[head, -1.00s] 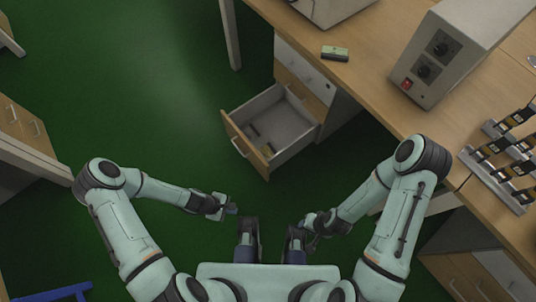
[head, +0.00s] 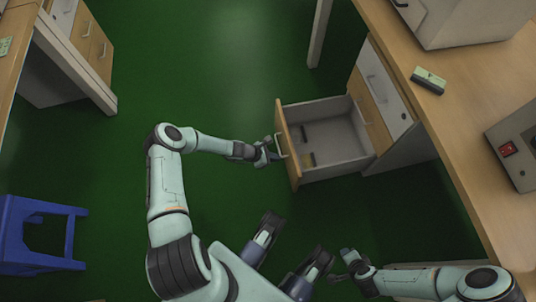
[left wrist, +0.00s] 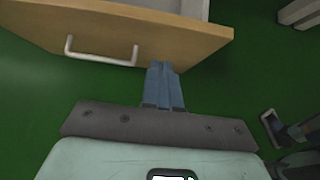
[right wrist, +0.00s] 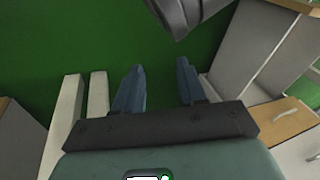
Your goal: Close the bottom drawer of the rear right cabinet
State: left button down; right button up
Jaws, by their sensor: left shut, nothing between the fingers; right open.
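The bottom drawer (head: 330,135) of the cabinet under the right-hand table is pulled well out in the head view. It has a wooden front, a pale handle and a few small dark items inside. My left gripper (head: 272,152) is shut and empty at the drawer's front, close to the handle. In the left wrist view, the shut fingers (left wrist: 164,85) are at the lower edge of the drawer front (left wrist: 190,42), right of the handle (left wrist: 100,52); I cannot tell whether they touch it. My right gripper (right wrist: 155,88) is open and empty over the floor; it also shows in the head view (head: 347,262).
The right-hand table (head: 440,110) carries a small green-topped box (head: 428,80) and grey devices. A blue stool (head: 38,235) stands at lower left. Another desk with drawers (head: 92,42) is at upper left. Green floor between them is clear.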

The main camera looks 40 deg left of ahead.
aim_at(292, 157)
pick_arm(q)
jog(key=shift+w+d+f+b, duration=0.2)
jog(key=shift+w+d+b, duration=0.1)
jog(key=shift+w+d, duration=0.35)
jog(key=shift+w+d+f+b, duration=0.25)
jog(key=shift+w+d, duration=0.25)
jog(key=shift+w, duration=0.2)
jog(key=shift+w+d+f+b, duration=0.15)
jog(key=shift+w+d+b, duration=0.15)
jog(key=shift+w+d, duration=0.35)
pick_arm(e)
jog(key=s+f+g, duration=0.1)
jog(key=s+f, duration=0.3)
jog(key=s, duration=0.1)
jog(key=shift+d+g, duration=0.3)
jog(key=shift+g, duration=0.1)
